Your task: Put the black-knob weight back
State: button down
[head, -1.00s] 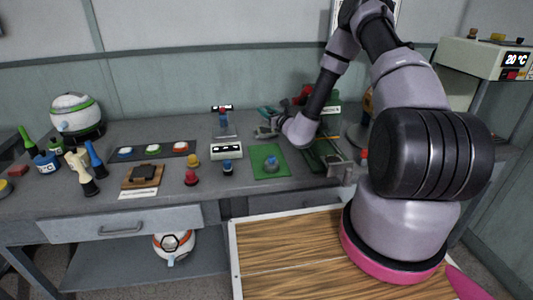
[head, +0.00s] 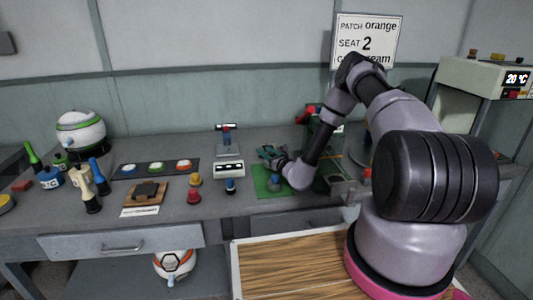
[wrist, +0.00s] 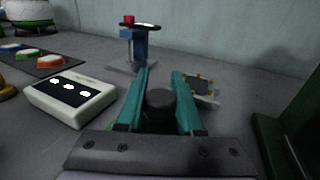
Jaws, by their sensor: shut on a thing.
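In the wrist view, my gripper (wrist: 160,82) has its two teal fingers on either side of a round black knob (wrist: 160,100), the top of the black-knob weight. The weight's lower part is hidden by the fingers and gripper body. In the head view, my gripper (head: 268,154) is over the bench at the far edge of the green mat (head: 262,190). The held weight cannot be made out there. A blue-topped piece (head: 274,183) is on the mat, partly behind my arm.
A white box with three lit marks (wrist: 72,96) stands left of my gripper. A small stand with a red top (wrist: 140,48) is ahead. Yellow (head: 195,180), red (head: 193,197) and blue (head: 230,186) knobbed pieces stand on the bench. A dark green block (wrist: 285,145) is at right.

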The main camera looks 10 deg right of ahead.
jog(key=shift+f, duration=0.6)
jog(key=c, duration=0.5)
grip_release()
jog(key=shift+c, duration=0.2)
jog(key=shift+r, duration=0.1)
